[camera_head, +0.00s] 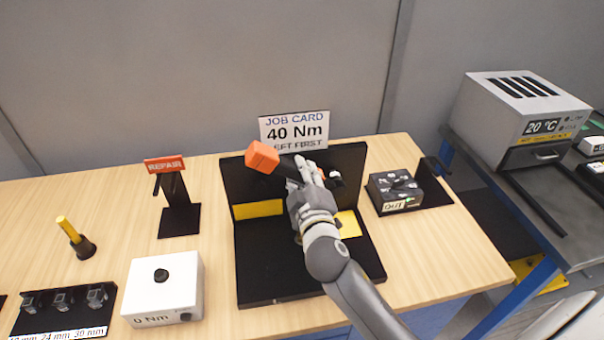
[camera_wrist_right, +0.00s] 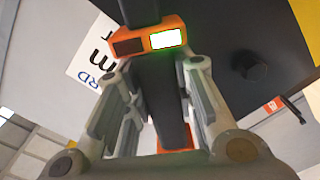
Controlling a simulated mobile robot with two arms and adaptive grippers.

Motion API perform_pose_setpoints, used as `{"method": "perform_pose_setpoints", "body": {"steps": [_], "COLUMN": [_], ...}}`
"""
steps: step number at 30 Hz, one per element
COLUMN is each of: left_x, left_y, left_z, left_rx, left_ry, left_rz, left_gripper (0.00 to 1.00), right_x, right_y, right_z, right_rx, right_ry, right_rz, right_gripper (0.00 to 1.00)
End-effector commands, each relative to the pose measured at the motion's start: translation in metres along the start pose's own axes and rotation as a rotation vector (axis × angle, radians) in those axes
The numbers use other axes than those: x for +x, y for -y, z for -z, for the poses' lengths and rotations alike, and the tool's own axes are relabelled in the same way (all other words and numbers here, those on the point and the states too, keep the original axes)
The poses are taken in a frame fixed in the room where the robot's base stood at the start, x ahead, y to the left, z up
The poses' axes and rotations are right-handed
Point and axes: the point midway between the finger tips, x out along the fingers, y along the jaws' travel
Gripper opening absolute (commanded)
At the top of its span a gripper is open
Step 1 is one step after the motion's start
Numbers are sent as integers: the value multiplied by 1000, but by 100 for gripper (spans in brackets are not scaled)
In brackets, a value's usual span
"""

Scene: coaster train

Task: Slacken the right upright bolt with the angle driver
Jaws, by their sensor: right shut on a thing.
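My right gripper (camera_head: 308,190) is shut on the angle driver and holds it in front of the black fixture's upright panel. The driver's orange block end (camera_head: 262,157) points up and left in the head view. In the right wrist view the driver's dark body (camera_wrist_right: 160,95) lies between the fingers, with an orange housing (camera_wrist_right: 128,42) and a lit, green-edged screen. One dark round bolt (camera_wrist_right: 250,66) shows on the black panel in that view, apart from the driver. The right upright bolt cannot be made out; the gripper and driver cover that area in the head view. My left gripper is out of view.
The black fixture (camera_head: 265,285) has yellow patches. A job card (camera_head: 294,130) reading 40 Nm stands behind it. An OUT box (camera_head: 395,188) is at right; a REPAIR stand (camera_head: 180,218), white 0 Nm box (camera_head: 165,290), yellow-handled tool (camera_head: 70,232) and socket rack (camera_head: 62,318) are at left.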

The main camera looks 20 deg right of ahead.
Motion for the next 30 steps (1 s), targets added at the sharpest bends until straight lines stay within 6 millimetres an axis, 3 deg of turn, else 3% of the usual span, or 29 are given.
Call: {"method": "perform_pose_setpoints", "body": {"steps": [30], "left_x": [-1], "left_y": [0], "left_z": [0], "left_rx": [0], "left_ry": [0], "left_rz": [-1], "left_gripper": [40], "right_x": [10], "right_y": [-4], "right_z": [3], "right_rx": [0], "right_ry": [-7], "right_rz": [-9], "right_gripper": [0]}}
